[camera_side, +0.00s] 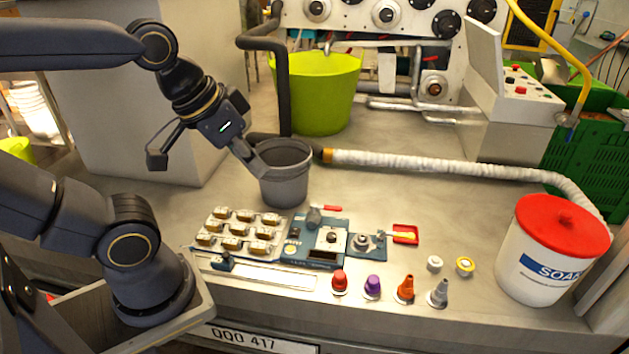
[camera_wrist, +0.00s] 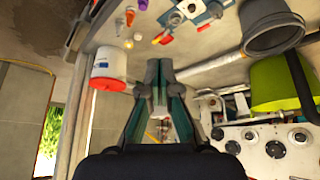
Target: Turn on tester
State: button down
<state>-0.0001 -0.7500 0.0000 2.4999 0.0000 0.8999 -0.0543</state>
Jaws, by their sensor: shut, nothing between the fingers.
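A blue panel device (camera_side: 325,242), which looks like the tester, lies on the worktop in the side view. It carries small knobs or switches, and a smaller blue unit with a round knob (camera_side: 362,242) stands at its right. Its on or off state cannot be told. Part of the blue device (camera_wrist: 193,10) shows at the top of the wrist view. My gripper (camera_side: 258,165) is shut and empty, above and behind the device, its fingertips overlapping the grey bucket's rim in the picture. In the wrist view the shut fingers (camera_wrist: 158,68) point away from the camera.
A grey bucket (camera_side: 285,187) stands behind the device. Brass-coloured blocks (camera_side: 232,241) sit in rows at its left. Red (camera_side: 339,281), purple (camera_side: 372,283) and other small pieces line the front edge. A white, red-lidded bucket (camera_side: 530,275) stands right. A pale hose (camera_side: 430,163) crosses behind.

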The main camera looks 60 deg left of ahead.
jog(key=w+a+r+n, duration=0.1)
jog(key=w+r+n, duration=0.4)
jog(key=w+n, duration=0.4)
jog(key=w+a+f+n+g, duration=0.1)
jog(key=w+a+f+n, duration=0.5)
jog(key=w+n, duration=0.4)
jog(key=w+a+f+n+g, duration=0.2)
jog(key=a+f+n, duration=0.1)
jog(key=a+f, duration=0.25)
jog(key=w+a+f+n+g, duration=0.1)
jog(key=w+a+f+n, duration=0.25)
jog(key=f, duration=0.35)
jog(key=s+a+f+g, duration=0.1)
jog(key=s+a+f, duration=0.1)
jog(key=f, duration=0.4)
jog(key=s+a+f+g+h, duration=0.1)
jog(key=s+a+f, duration=0.2)
jog(key=f, duration=0.3)
jog(key=shift+a+f+n+g, duration=0.3)
jog(key=shift+a+f+n, duration=0.05)
jog(key=shift+a+n, duration=0.1)
jog(key=shift+s, duration=0.1)
